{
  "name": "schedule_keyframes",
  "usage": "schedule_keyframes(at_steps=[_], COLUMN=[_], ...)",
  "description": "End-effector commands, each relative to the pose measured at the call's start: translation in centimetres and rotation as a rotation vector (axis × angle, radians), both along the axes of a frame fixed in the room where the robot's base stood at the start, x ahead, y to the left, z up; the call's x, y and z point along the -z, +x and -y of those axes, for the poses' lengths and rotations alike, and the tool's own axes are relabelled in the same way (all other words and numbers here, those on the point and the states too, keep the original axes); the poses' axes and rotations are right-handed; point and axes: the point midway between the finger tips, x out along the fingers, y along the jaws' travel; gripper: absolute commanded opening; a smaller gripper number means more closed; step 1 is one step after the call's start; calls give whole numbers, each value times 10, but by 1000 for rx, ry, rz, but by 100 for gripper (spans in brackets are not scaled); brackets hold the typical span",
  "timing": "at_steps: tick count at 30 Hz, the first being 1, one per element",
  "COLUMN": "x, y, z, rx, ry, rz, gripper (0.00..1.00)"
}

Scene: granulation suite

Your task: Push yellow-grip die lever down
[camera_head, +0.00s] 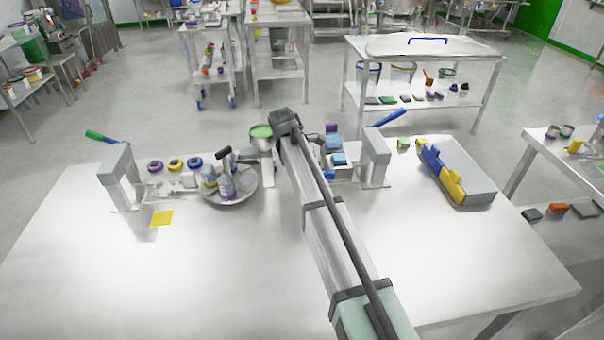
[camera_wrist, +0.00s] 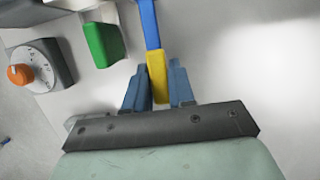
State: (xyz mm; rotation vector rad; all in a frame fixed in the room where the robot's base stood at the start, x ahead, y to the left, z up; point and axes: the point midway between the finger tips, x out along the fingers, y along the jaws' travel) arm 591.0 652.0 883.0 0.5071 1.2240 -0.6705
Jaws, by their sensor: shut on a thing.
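In the wrist view, the yellow grip (camera_wrist: 157,78) sits at the end of a blue lever bar (camera_wrist: 149,24). My gripper (camera_wrist: 159,67) has its two blue fingers on either side of the grip and is shut on it. In the head view, my arm reaches across the table, and its wrist hides the fingers and the yellow grip. A grey post (camera_head: 268,170) shows just left of my arm. Two other levers stand on grey posts: one with a green grip (camera_head: 94,134) at the left and a blue one (camera_head: 388,118) at the right.
The wrist view shows a green piece (camera_wrist: 103,44) and an orange-knobbed dial (camera_wrist: 20,74) left of the grip. In the head view, a round grey tray (camera_head: 240,193) and a grey bin (camera_head: 478,190) flank my arm. The table's front left is clear.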

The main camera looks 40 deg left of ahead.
Motion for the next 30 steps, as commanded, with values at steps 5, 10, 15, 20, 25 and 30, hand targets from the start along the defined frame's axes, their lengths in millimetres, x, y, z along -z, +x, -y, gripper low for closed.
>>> schedule_keyframes(at_steps=[5, 10, 15, 20, 25, 30], x=[0, 0, -1, -12, -39, -72], y=[0, 0, 0, -2, -7, -13], z=[0, 0, 0, -3, -9, -16], rx=[0, 0, 0, -1, -2, -1], ry=[0, 1, 1, 2, 3, 3], rz=[0, -1, -1, 1, 1, 1], gripper=[37, 45, 45, 45, 45, 45])
